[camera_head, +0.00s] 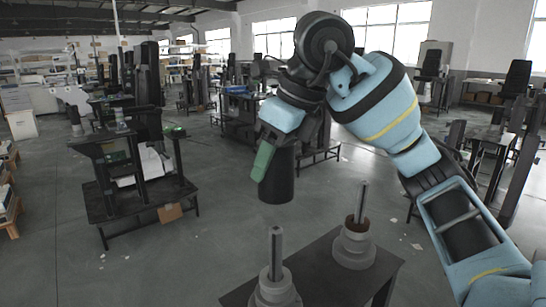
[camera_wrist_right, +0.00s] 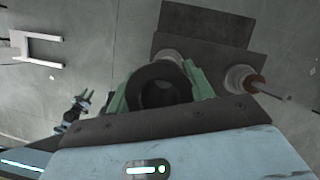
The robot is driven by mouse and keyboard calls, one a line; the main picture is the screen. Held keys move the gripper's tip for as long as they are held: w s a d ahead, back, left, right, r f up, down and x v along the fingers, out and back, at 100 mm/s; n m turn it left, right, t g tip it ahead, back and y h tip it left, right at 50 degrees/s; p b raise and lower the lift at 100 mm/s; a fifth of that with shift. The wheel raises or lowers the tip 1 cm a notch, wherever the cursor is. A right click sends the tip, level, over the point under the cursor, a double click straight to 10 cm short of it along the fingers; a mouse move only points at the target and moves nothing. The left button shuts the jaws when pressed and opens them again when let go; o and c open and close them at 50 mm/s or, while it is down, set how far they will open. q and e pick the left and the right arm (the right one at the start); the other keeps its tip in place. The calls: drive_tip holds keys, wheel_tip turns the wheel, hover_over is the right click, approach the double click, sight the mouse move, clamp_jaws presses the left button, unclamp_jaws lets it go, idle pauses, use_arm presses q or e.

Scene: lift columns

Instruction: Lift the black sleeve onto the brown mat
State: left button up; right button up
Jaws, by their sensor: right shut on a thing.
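The black sleeve (camera_head: 276,178) is a dark cylinder, upright in the head view. My right gripper (camera_head: 262,160) is shut on it with green fingers. The sleeve hangs in the air beyond two posts. In the right wrist view the sleeve's round open end (camera_wrist_right: 160,92) shows between the green fingers of my right gripper (camera_wrist_right: 160,88). A brown ring-like piece, seemingly the brown mat (camera_head: 357,222), lies around the foot of the right post, on a pale round base. It also shows in the right wrist view (camera_wrist_right: 255,80). The sleeve is apart from it.
A dark table (camera_head: 335,280) carries the right pale base (camera_head: 354,249) and a nearer left one (camera_head: 275,291), each with an upright metal post. Open floor lies left of the table. A cluttered workbench (camera_head: 140,200) stands farther left.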

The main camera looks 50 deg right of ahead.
use_arm(q)
drive_tip(key=shift+s+r, duration=0.15)
use_arm(e)
drive_tip(key=shift+r, duration=0.25)
use_arm(q)
drive_tip(key=shift+w+r, duration=0.15)
drive_tip(key=shift+w, duration=0.1)
use_arm(e)
drive_tip(key=shift+r, duration=0.1)
idle(0.3)
